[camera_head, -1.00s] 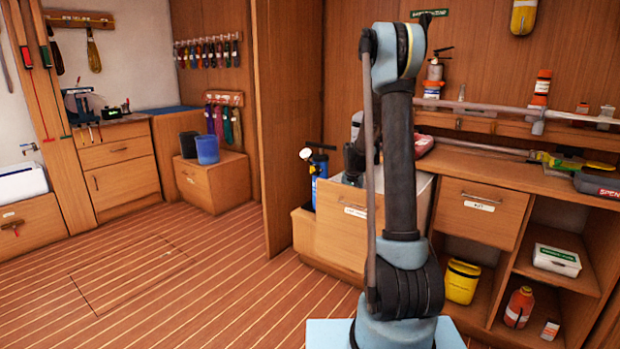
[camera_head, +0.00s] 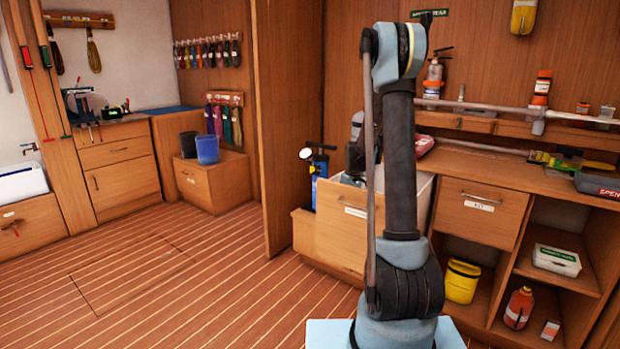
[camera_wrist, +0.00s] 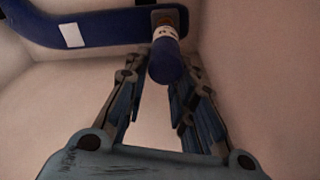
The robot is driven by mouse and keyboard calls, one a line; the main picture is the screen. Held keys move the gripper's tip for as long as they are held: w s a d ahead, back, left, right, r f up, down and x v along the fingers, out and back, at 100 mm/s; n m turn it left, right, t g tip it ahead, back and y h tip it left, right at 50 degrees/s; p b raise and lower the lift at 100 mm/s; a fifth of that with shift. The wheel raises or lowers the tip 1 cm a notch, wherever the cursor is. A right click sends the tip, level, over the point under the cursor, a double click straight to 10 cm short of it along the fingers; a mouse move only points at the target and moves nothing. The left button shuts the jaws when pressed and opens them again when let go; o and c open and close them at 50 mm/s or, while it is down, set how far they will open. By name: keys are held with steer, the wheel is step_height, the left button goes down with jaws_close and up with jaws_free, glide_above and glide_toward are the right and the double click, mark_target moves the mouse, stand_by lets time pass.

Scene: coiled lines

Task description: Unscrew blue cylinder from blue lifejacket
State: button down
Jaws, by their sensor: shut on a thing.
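In the wrist view the blue lifejacket (camera_wrist: 110,28) is a dark blue curved band with a white patch, lying across the top against pale walls. The blue cylinder (camera_wrist: 166,62) sticks out from its right end, with a white printed collar at its base. It still meets the lifejacket there. My gripper (camera_wrist: 163,76) has its two fingers on either side of the cylinder and is shut on it. In the head view the lifejacket and cylinder are not visible, and my arm hides most of my gripper at the open wooden bin (camera_head: 335,235).
Pale bin walls close in around my gripper. A worktop (camera_head: 505,168) with a drawer and shelves stands to the right. A wooden partition (camera_head: 293,120) and a blue pump (camera_head: 317,166) stand left of the bin. The striped floor (camera_head: 190,285) is clear.

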steer(key=shift+r, duration=0.25)
steer(key=shift+r, duration=2.45)
